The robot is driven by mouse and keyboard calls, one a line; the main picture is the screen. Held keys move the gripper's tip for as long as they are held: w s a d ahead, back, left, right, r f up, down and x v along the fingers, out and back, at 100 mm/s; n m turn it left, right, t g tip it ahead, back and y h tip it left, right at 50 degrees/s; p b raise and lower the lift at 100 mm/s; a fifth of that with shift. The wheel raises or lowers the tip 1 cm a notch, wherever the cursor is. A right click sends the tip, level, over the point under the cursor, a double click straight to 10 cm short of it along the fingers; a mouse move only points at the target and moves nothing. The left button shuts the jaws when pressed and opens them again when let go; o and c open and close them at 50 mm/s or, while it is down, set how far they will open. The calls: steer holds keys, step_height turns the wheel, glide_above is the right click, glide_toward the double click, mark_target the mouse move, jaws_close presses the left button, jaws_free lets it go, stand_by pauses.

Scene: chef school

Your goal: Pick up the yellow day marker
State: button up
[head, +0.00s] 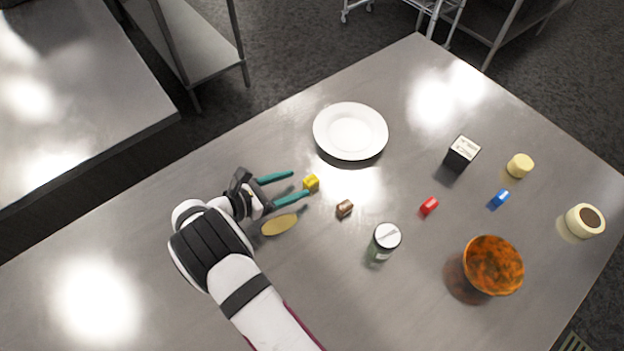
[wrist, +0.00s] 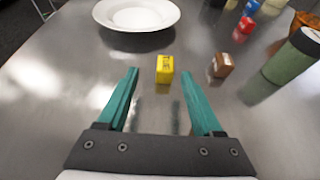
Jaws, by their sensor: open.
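The yellow day marker (head: 311,182) is a small block on the steel table. In the wrist view the yellow day marker (wrist: 165,69) sits upright, with dark lettering on its top. My gripper (head: 293,186) has two teal fingers spread apart, with nothing held. In the wrist view my gripper (wrist: 160,85) points at the marker, which lies just beyond the fingertips and roughly between their lines. The fingers do not appear to touch it.
A brown block (head: 344,208) lies close to the right of the marker. A white plate (head: 350,131) is behind it. A lidded jar (head: 385,241), red block (head: 429,206), blue block (head: 500,198) and orange bowl (head: 493,265) stand further right. A yellow oval (head: 280,224) lies beside my gripper.

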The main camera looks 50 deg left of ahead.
mark_target(308, 181)
steer(key=x, duration=0.5)
steer(key=shift+w+d, duration=0.35)
steer(key=shift+d, duration=0.1)
steer(key=shift+r, duration=0.1)
jaws_close()
